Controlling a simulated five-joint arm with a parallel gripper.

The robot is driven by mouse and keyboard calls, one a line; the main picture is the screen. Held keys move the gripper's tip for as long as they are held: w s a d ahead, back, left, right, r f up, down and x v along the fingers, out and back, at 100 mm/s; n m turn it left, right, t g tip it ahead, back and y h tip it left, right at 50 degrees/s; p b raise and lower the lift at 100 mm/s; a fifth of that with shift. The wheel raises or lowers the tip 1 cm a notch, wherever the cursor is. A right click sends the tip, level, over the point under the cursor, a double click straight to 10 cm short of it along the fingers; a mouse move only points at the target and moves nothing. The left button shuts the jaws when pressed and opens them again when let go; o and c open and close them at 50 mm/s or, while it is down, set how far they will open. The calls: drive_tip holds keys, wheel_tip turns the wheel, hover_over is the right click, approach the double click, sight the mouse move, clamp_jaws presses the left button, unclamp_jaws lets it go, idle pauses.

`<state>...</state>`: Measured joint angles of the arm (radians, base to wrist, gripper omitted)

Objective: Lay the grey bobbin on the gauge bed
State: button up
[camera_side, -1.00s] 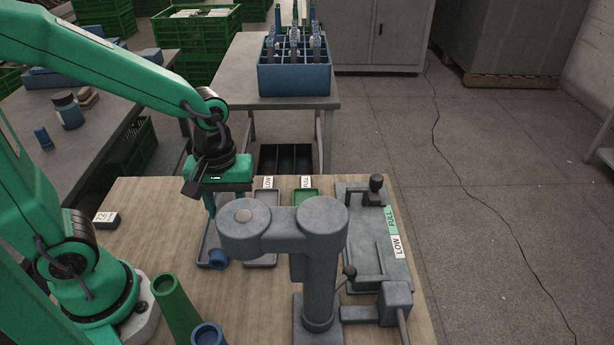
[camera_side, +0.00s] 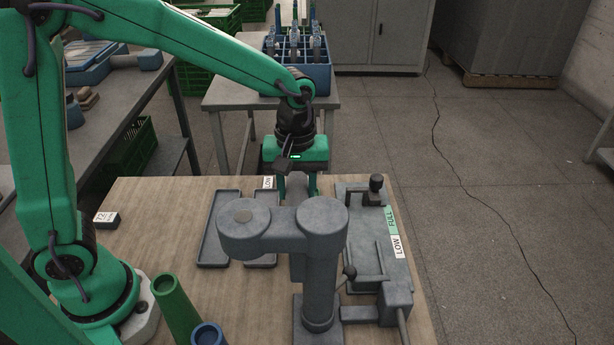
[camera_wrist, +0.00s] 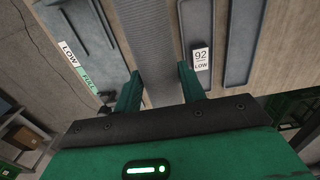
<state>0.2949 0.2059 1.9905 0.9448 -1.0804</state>
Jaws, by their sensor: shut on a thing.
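The grey bobbin (camera_wrist: 147,45) lies lengthwise between my gripper's green fingers in the wrist view, looking like a long ribbed grey bar. My gripper hangs over the far part of the bench, left of the gauge bed (camera_side: 368,268). The gauge bed is a grey plate with a raised rail, a dark knob and a LOW/FULL strip. It also shows in the wrist view (camera_wrist: 87,50), left of the bobbin.
The grey winder post and head (camera_side: 322,230) stand in front of my gripper. The left tray (camera_side: 213,258) looks empty. A tray with a LOW card (camera_side: 268,183) is beside it. A green cone (camera_side: 177,310) and a blue tube (camera_side: 207,335) stand at the front.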

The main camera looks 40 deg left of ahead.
drive_tip(key=w+d+f, duration=0.2)
drive_tip(key=w+d, duration=0.7)
drive_tip(key=w, duration=0.1)
drive_tip(key=shift+w+d+f, duration=0.2)
drive_tip(key=shift+d+f, duration=0.05)
drive_tip(key=shift+f, duration=0.15)
drive_tip(key=shift+f, duration=0.15)
drive_tip(key=shift+f, duration=4.05)
drive_tip(key=shift+f, duration=0.2)
drive_tip(key=o, duration=1.5)
drive_tip(key=shift+r, duration=0.1)
